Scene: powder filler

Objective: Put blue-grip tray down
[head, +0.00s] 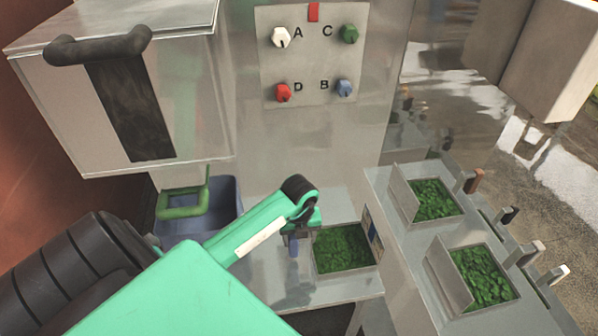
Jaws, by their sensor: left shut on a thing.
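The blue-grip tray (343,248) is filled with green leafy-looking material and sits level at the front of the machine, over the low metal shelf (330,291). I cannot tell whether it rests on the shelf or hangs just above it. Its blue grip (293,246) points down-left of the tray, under my left gripper (296,229). My left gripper is shut on that grip, though its fingers are partly hidden by the green wrist. My right gripper is not in view.
A side table (386,222) at right holds more green-filled trays, one at the back (437,200) and one in front (482,276), with brown, black and white grips along its right edge. A panel (308,60) with coloured knobs is above. A grey-blue bin (226,200) stands left.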

